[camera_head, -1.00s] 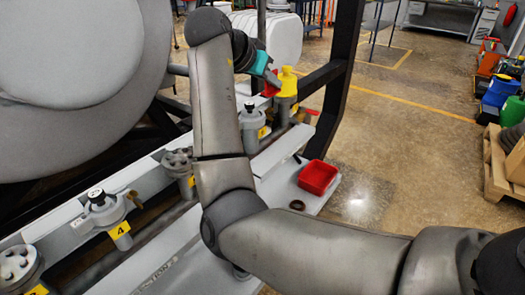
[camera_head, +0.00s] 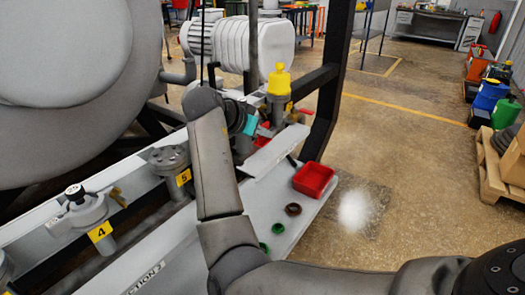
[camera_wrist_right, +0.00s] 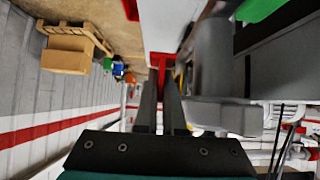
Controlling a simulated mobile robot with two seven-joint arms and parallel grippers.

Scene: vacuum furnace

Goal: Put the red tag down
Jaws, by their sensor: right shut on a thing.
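My right gripper (camera_head: 262,129) is shut on the red tag (camera_head: 264,131), a small patch of red at the teal jaw tips in the head view. It is beside the lower body of the yellow-capped valve (camera_head: 279,82), above the grey bench ledge. In the right wrist view the two dark fingers (camera_wrist_right: 161,100) are close together, with red at their tips, most likely the tag (camera_wrist_right: 160,58). I cannot tell whether the tag touches anything else. My left gripper is out of view.
A red tray (camera_head: 304,190) sits on the pale ledge, with a dark ring (camera_head: 293,209) and green rings (camera_head: 278,228) nearby. Valves numbered 4 (camera_head: 86,212) and 5 (camera_head: 168,160) stand to the left. A black frame post (camera_head: 329,95) rises behind the tray.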

